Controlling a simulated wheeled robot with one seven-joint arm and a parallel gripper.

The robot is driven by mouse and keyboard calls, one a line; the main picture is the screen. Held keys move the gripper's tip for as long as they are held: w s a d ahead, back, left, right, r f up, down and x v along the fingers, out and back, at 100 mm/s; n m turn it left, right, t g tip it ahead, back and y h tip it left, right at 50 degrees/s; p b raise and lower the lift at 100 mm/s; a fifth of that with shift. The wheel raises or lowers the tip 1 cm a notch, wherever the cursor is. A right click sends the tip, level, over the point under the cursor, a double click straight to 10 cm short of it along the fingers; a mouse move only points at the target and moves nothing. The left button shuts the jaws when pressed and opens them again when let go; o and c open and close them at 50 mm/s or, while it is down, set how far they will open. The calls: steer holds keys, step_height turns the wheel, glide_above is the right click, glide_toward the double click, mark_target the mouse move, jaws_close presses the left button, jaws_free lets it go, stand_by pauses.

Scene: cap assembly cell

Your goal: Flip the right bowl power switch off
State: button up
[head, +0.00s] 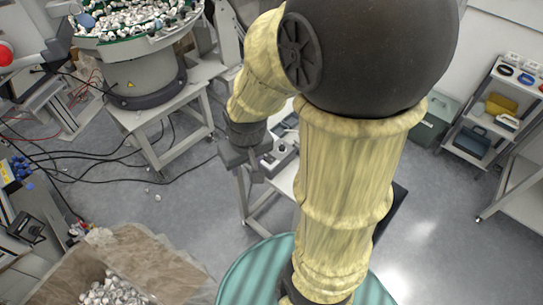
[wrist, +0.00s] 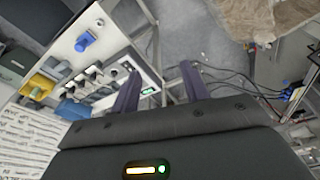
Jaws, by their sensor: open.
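My gripper (head: 252,178) is open and empty. In the head view it hangs beside a control box (head: 281,155) on a white table. In the wrist view its two dark fingers stand apart, with the gap between them (wrist: 160,78) over the table's edge and the floor. A control unit with a green display (wrist: 149,91) shows just behind the left finger, which hides part of it. A row of grey units with dark knobs or switches (wrist: 92,84) lies left of it. I cannot tell which is the right bowl power switch, or its position.
A bowl feeder (head: 145,80) full of small parts stands on a frame at the left. Cables (head: 100,155) run over the floor. In the wrist view, a blue item (wrist: 85,41) and a yellow item (wrist: 38,86) lie near the units. A shelf cart (head: 490,125) stands far right.

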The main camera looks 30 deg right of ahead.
steer(key=w+d+f+n+g+b, duration=0.2)
steer(key=w+d+f+b, duration=0.4)
steer(key=w, duration=0.4)
steer(key=n+b, duration=0.2)
steer(key=b, duration=0.2)
glide_above(272, 160)
steer(key=f, duration=0.1)
step_height(272, 160, down, 18)
steer(key=shift+r+b, duration=0.25)
steer(key=shift+b, duration=0.05)
